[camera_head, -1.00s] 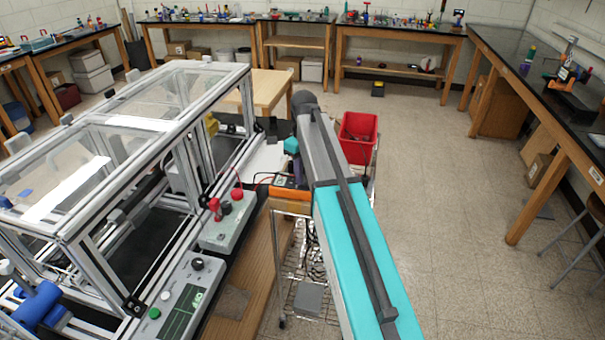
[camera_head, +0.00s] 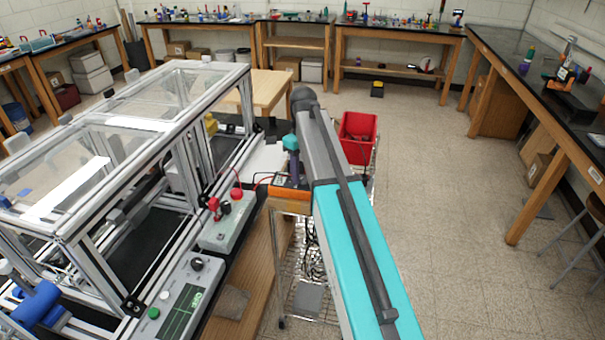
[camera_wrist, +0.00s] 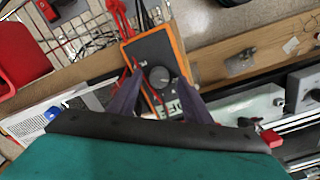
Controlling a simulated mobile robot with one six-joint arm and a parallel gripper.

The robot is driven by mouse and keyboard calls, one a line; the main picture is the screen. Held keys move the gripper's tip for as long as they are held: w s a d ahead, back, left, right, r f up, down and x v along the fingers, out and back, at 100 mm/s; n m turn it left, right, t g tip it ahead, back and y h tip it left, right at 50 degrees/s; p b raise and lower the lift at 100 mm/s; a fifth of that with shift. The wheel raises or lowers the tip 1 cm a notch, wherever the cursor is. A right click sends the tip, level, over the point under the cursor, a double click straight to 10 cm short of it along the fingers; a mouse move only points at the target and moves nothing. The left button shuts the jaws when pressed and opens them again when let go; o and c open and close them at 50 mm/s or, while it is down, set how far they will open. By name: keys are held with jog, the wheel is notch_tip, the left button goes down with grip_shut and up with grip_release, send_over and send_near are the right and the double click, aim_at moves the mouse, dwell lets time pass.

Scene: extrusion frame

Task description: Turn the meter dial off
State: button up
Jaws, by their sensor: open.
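The meter is an orange-edged, dark-faced multimeter. In the wrist view the meter (camera_wrist: 145,51) lies tilted, with its round dark dial (camera_wrist: 160,77) facing the camera. My gripper (camera_wrist: 160,88) is open, its two purple fingers spread on either side of the dial with nothing held between them. Whether the fingertips touch the meter I cannot tell. In the head view the meter's orange edge (camera_head: 289,193) shows beside my grey and teal arm, with my gripper (camera_head: 293,178) above it. The arm hides part of the meter, and the dial's pointer setting is too small to read.
Red test leads (camera_wrist: 134,62) run across the meter's side. A wire cart (camera_head: 308,298) and a red bin (camera_head: 358,137) stand near my arm. The aluminium extrusion frame (camera_head: 150,200) and a control box with a red knob (camera_head: 228,215) are on the left.

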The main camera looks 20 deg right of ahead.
aim_at(303, 177)
notch_tip(303, 177, up, 13)
jog(key=b, duration=0.3)
dwell(0.5)
jog(key=shift+f, duration=0.1)
